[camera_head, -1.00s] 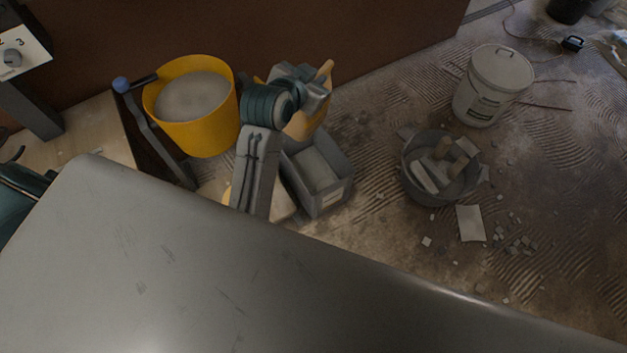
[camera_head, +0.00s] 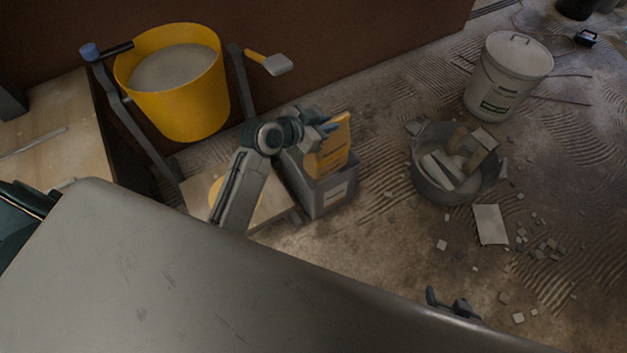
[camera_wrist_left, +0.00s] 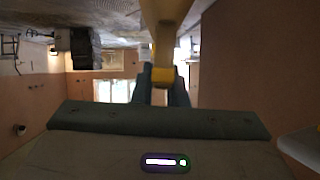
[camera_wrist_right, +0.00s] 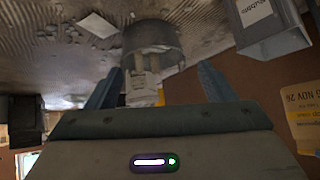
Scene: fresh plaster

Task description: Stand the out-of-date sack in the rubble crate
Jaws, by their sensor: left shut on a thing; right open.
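My left gripper (camera_head: 322,128) is shut on the orange-yellow sack (camera_head: 334,153) and holds it upright at the grey crate. The sack's lower part overlaps the opening of the crate (camera_head: 330,198), which has a white label. In the right wrist view the printed sack (camera_wrist_right: 303,112) shows a gap from the crate (camera_wrist_right: 275,38), so it appears above the rim. The left wrist view shows part of the sack (camera_wrist_left: 164,20) between the fingers. My right gripper (camera_head: 455,303) is open and empty, low at the front edge of the head view.
A grey tub (camera_head: 432,182) of rubble stands right of the crate, with a white bucket (camera_head: 508,85) behind it. Loose chips (camera_head: 540,250) lie on the floor.

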